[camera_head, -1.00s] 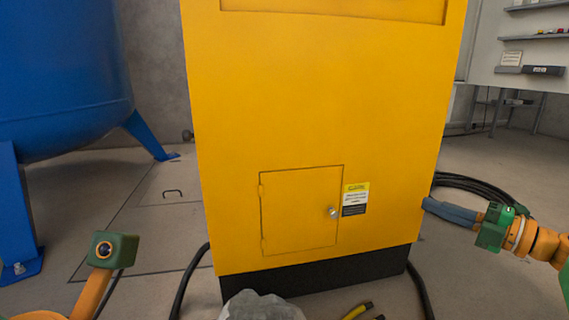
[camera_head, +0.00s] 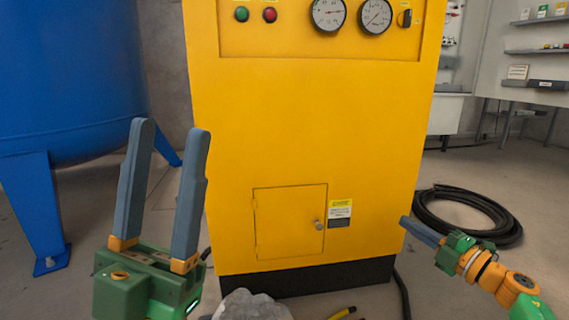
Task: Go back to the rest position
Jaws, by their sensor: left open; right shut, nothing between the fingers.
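My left gripper (camera_head: 168,165) is in the lower left of the head view, fingers pointing up and spread apart, with nothing between them. My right gripper (camera_head: 407,222) is at the right, its fingers together and pointing left toward the cabinet's lower right edge. It holds nothing. The yellow cabinet (camera_head: 310,125) stands upright in the middle. Its small door (camera_head: 288,225) is closed, with a round knob (camera_head: 319,225) on its right side.
A blue tank (camera_head: 65,85) on legs stands at the left. A coiled black hose (camera_head: 470,213) lies on the floor behind my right gripper. A grey lump (camera_head: 252,306) and a yellow-handled tool (camera_head: 342,313) are at the bottom edge. Shelves (camera_head: 540,50) stand at the back right.

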